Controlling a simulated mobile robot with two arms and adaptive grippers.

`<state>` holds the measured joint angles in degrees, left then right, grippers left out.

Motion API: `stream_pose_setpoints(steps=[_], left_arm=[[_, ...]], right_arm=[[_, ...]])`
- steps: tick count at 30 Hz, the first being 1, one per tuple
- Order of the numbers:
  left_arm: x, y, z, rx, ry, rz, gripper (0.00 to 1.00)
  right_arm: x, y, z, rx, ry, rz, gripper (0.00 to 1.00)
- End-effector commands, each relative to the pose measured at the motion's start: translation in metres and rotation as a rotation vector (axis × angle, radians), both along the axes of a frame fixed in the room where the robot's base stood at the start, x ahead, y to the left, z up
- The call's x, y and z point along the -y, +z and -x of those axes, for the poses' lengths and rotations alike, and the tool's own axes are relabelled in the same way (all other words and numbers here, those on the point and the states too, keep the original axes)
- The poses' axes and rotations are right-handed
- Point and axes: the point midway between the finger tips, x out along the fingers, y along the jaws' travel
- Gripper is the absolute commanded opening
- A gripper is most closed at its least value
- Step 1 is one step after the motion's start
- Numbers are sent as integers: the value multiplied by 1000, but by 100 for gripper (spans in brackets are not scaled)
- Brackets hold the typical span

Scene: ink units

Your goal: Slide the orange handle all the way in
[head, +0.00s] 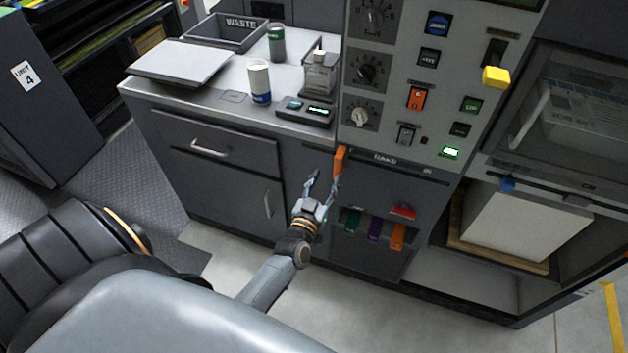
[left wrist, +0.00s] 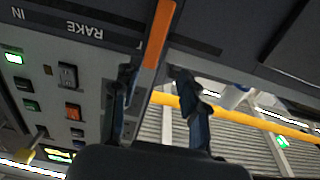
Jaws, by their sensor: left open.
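The orange handle (head: 340,160) stands out at the left end of a slot in the dark panel below the control face. In the left wrist view the orange handle (left wrist: 158,45) runs down between the fingers, beside a panel lettered "RAKE" and "IN". My left gripper (head: 326,182) is open just in front of and below the handle, one finger close to it. In the left wrist view the fingers of my left gripper (left wrist: 155,85) are apart, on either side of the handle's line; I cannot tell whether they touch it. My right gripper is not in view.
Green (head: 353,220), purple (head: 375,229) and orange (head: 397,236) ink units sit in an opening below, with a red piece (head: 403,211) above them. A yellow-knobbed lever (head: 495,77) is at upper right. A counter (head: 200,95) with containers is at left.

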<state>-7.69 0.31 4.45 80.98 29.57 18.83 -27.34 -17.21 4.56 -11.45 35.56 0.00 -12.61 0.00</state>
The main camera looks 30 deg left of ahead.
Motion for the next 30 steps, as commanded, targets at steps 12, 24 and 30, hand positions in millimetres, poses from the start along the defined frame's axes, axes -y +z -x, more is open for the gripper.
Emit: stream_pose_setpoints(steps=[12, 24, 30], left_arm=[[7, 1, 29, -2, 0, 0, 43], [14, 0, 56, -2, 0, 1, 43], [17, 0, 70, -2, 0, 1, 43]], right_arm=[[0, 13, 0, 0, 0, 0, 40], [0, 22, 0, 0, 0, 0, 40], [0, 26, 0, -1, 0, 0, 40]])
